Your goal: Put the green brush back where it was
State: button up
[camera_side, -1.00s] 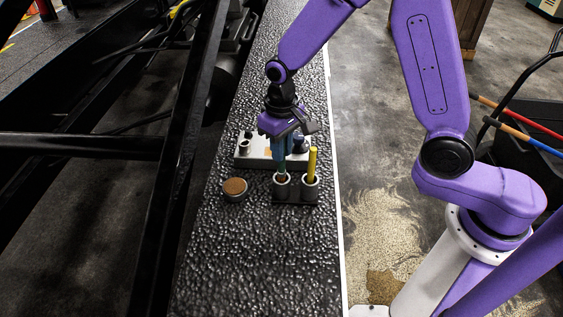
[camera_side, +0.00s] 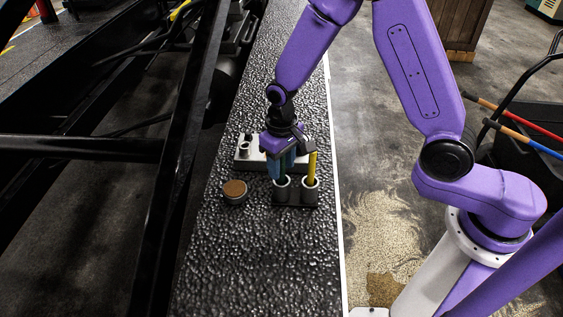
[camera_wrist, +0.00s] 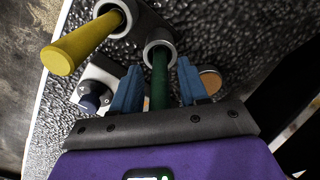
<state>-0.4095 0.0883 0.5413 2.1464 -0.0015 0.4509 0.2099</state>
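The green brush (camera_wrist: 159,82) stands in the left cup of a dark two-cup holder (camera_side: 294,197), its handle sticking up. A yellow-handled brush (camera_side: 312,168) stands in the right cup; it also shows in the wrist view (camera_wrist: 82,44). My gripper (camera_wrist: 159,66) is open, with one blue finger on each side of the green handle and a visible gap on both sides. In the side view my gripper (camera_side: 281,173) is just above the left cup, and its fingers hide most of the green handle. The brush's lower end is hidden in the cup.
A pale block with knobs (camera_side: 244,161) sits just behind the holder. A round tin with a brown top (camera_side: 235,188) stands to the left. The textured black belt (camera_side: 255,265) is clear in front. Black frame bars (camera_side: 165,200) run along the left.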

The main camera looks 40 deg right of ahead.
notch_tip(320, 180, up, 12)
jog(key=shift+r, duration=0.15)
dwell(0.6)
jog(key=s+d+n, duration=0.3)
jog(key=s, duration=0.5)
jog(key=s+d+r+n, duration=0.1)
jog(key=s+d+n, duration=0.2)
jog(key=s, duration=0.6)
jog(key=s+d+r+n, duration=0.1)
jog(key=s+d+n, duration=0.3)
jog(key=s, duration=0.5)
jog(key=shift+n, duration=0.7)
jog(key=shift+w, duration=0.1)
